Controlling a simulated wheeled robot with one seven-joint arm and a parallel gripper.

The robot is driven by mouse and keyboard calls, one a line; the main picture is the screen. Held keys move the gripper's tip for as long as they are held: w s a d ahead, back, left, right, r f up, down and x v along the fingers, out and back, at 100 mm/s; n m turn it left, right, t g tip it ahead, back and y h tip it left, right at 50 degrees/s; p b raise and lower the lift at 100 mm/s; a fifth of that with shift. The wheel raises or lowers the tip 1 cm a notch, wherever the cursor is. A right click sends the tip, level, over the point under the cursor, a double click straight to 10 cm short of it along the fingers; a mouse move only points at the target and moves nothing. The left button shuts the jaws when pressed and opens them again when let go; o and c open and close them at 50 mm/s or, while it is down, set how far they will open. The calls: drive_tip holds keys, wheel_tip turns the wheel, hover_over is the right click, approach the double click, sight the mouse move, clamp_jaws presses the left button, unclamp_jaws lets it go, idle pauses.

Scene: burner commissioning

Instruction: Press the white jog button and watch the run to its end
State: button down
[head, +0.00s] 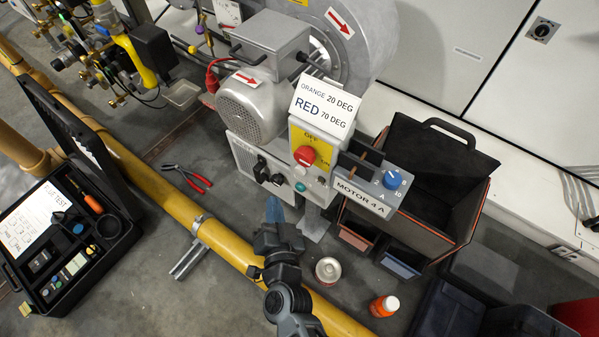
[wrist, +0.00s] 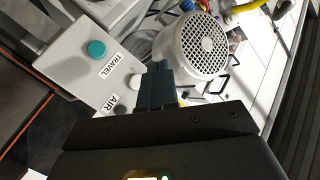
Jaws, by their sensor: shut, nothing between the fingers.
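The white button (wrist: 135,82) shows in the wrist view on the face of a grey control box (wrist: 72,62), between the TRAVEL and AIR labels. A teal button (wrist: 96,49) is on the same face and also shows in the head view (head: 300,187). My gripper (wrist: 160,75) is shut and empty, its fingertips just right of the white button in the picture. I cannot tell the depth of the gap. In the head view my gripper (head: 274,208) is below the box front, blue fingertips upward. I cannot make out the white button there.
The burner motor (head: 252,110) and fan housing stand behind. A red knob (head: 304,156) is on the yellow panel. A yellow pipe (head: 215,235) crosses the floor under my arm. A black open crate (head: 428,188), a tin (head: 328,270) and an orange bottle (head: 384,306) are to the right.

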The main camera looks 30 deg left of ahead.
sight(300, 170)
drive_tip(key=w+b, duration=0.3)
drive_tip(key=w, duration=0.3)
drive_tip(key=shift+w+d, duration=0.25)
drive_tip(key=shift+w, duration=0.05)
drive_tip(key=shift+w, duration=0.1)
idle(1.8)
drive_tip(key=shift+w, duration=0.35)
